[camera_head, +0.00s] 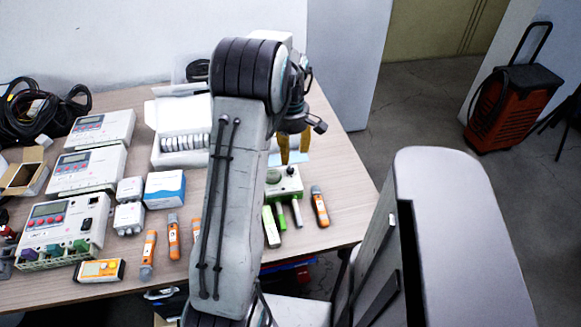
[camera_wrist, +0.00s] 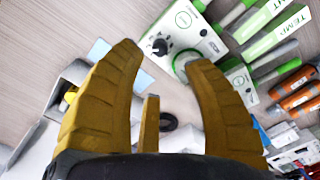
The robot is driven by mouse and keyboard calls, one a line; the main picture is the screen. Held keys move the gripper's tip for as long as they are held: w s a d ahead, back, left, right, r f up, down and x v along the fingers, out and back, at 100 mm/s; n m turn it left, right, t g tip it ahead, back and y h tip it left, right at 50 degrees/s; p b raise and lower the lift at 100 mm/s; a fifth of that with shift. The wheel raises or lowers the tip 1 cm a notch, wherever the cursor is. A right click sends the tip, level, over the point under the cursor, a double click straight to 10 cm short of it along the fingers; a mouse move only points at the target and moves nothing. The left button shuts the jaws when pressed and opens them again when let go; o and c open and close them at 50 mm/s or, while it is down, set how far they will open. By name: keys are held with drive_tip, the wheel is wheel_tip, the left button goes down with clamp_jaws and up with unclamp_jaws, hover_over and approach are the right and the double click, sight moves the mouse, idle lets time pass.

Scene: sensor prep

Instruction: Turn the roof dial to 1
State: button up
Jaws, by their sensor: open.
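A white device with green markings (camera_head: 284,184) stands on the table, just below my gripper (camera_head: 293,150) in the head view. In the wrist view the white device (camera_wrist: 205,42) lies beyond my fingertips, with a small black dial (camera_wrist: 160,46) on its top face. The dial's pointer and number marks are too small to read. I cannot tell whether the right fingertip touches the device.
Green-labelled sticks (camera_head: 271,226) and an orange pen-like tool (camera_head: 319,206) lie close in front of the device. A pale blue sheet (camera_wrist: 99,51) lies beside it. A white box of round items (camera_head: 180,135) and several meters (camera_head: 60,225) fill the table's left side.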

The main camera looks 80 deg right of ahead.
sight(291, 168)
drive_tip(key=shift+n, duration=0.8)
drive_tip(key=shift+f+n, duration=0.3)
drive_tip(key=shift+f, duration=3.35)
drive_tip(key=shift+c, duration=0.3)
clamp_jaws()
